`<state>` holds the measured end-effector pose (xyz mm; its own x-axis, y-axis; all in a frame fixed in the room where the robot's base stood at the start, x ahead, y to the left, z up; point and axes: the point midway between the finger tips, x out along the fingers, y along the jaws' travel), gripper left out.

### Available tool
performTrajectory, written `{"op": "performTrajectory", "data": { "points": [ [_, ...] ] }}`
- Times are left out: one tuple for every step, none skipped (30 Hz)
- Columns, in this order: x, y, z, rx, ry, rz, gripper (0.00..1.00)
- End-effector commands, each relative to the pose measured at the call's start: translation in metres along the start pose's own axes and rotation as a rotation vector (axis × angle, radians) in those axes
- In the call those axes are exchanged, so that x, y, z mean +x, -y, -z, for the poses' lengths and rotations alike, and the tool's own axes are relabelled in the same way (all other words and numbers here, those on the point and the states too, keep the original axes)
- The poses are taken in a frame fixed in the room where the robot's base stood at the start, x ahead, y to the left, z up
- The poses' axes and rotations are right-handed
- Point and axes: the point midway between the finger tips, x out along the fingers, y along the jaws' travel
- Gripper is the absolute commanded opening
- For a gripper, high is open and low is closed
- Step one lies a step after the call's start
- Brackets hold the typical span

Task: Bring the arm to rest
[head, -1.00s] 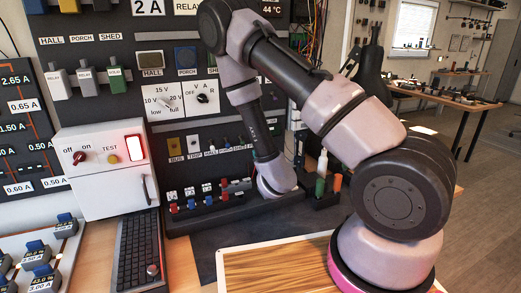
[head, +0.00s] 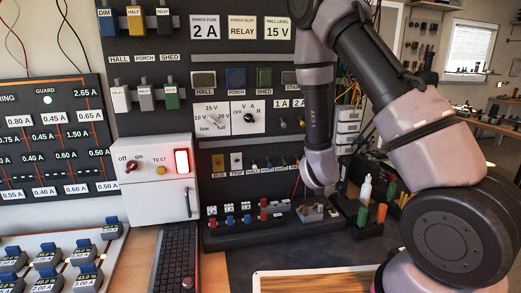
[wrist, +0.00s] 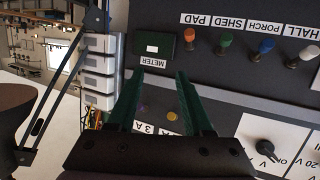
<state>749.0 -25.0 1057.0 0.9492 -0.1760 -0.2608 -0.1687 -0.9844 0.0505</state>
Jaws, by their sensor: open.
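My arm hangs in front of the wall panel in the head view, its last grey link ending above the right end of the lower switch shelf (head: 255,232). The fingers cannot be made out there. In the wrist view my gripper (wrist: 158,98) shows two green fingers, apart, with nothing seen held between them. Beyond them is the dark panel with the METER block (wrist: 156,46) and several coloured knobs, labels upside down.
A white box (head: 150,185) with a red-lit switch and a black keyboard (head: 175,258) stand left. A holder with a white bottle (head: 364,190) and coloured handles is right of the shelf. White drawers (wrist: 98,75) are close left of the fingers. Grey mat (head: 235,265) lies clear in front.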

Motion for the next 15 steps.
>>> {"op": "performTrajectory", "data": {
  "points": [
    [0.000, -0.005, 0.018, 0.067, 0.024, -0.010, 0.51],
    [-0.001, -0.008, 0.025, 0.102, 0.047, -0.013, 0.51],
    [-0.003, -0.011, 0.034, 0.147, 0.078, -0.014, 0.51],
    [-0.004, -0.013, 0.041, 0.177, 0.100, -0.014, 0.51],
    [-0.007, -0.015, 0.048, 0.207, 0.123, -0.012, 0.51],
    [-0.011, -0.017, 0.057, 0.244, 0.152, -0.007, 0.51],
    [-0.014, -0.019, 0.064, 0.270, 0.174, -0.002, 0.51],
    [-0.018, -0.020, 0.071, 0.295, 0.197, 0.004, 0.51],
    [-0.024, -0.022, 0.080, 0.325, 0.226, 0.013, 0.51],
    [-0.029, -0.023, 0.087, 0.345, 0.247, 0.022, 0.51],
    [-0.034, -0.025, 0.094, 0.363, 0.268, 0.031, 0.51],
    [-0.042, -0.026, 0.103, 0.385, 0.296, 0.044, 0.51],
    [-0.049, -0.028, 0.110, 0.400, 0.316, 0.054, 0.51],
    [-0.056, -0.029, 0.117, 0.414, 0.337, 0.065, 0.51],
    [-0.066, -0.031, 0.125, 0.428, 0.363, 0.079, 0.51]
  ]
}}
